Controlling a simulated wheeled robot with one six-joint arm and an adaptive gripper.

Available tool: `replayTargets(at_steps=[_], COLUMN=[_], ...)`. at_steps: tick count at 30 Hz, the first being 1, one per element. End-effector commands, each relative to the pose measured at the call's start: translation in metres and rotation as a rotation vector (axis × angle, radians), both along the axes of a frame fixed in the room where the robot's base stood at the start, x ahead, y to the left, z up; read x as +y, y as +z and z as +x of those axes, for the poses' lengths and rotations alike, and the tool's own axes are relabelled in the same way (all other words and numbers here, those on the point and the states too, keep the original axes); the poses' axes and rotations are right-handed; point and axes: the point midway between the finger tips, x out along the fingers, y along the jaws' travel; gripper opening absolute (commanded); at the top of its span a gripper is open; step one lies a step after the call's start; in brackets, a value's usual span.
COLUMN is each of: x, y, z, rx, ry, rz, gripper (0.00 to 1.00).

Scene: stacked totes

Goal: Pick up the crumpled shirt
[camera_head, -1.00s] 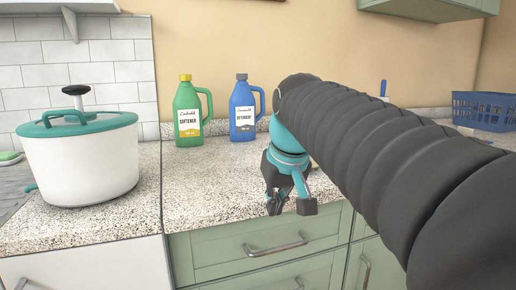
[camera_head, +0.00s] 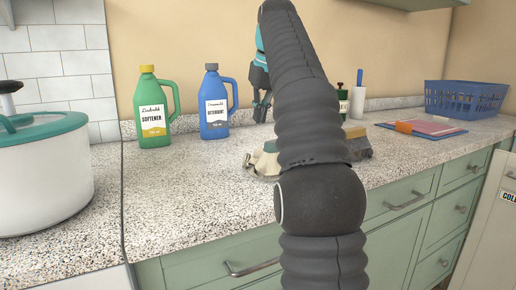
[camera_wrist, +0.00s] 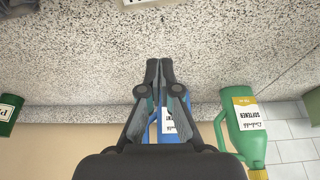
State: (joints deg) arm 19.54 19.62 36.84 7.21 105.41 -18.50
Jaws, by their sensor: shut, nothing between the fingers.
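A sliver of something pale, probably the same cloth (camera_wrist: 140,3), shows at the top edge of the wrist view. My gripper (camera_head: 261,118) is above the counter, beyond the cloth and just right of the blue bottle. In the wrist view my gripper (camera_wrist: 159,62) has its fingertips together, with nothing between them.
A blue detergent bottle (camera_head: 213,108) and green softener bottle (camera_head: 152,108) stand by the wall. A grey-yellow item (camera_head: 358,146) lies right of my arm. Further right are a dark green bottle (camera_head: 343,100), a folder (camera_head: 434,127) and a blue basket (camera_head: 462,97).

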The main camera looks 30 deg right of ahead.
Motion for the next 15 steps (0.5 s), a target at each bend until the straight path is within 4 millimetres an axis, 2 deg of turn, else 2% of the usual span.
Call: replayTargets(at_steps=[8,15], x=[-0.002,0.000], y=[-0.021,-0.055], z=[0.006,0.018], rx=[0.003,0.004], ry=[-0.004,-0.003], rz=[0.001,0.002], gripper=[0.00,0.00])
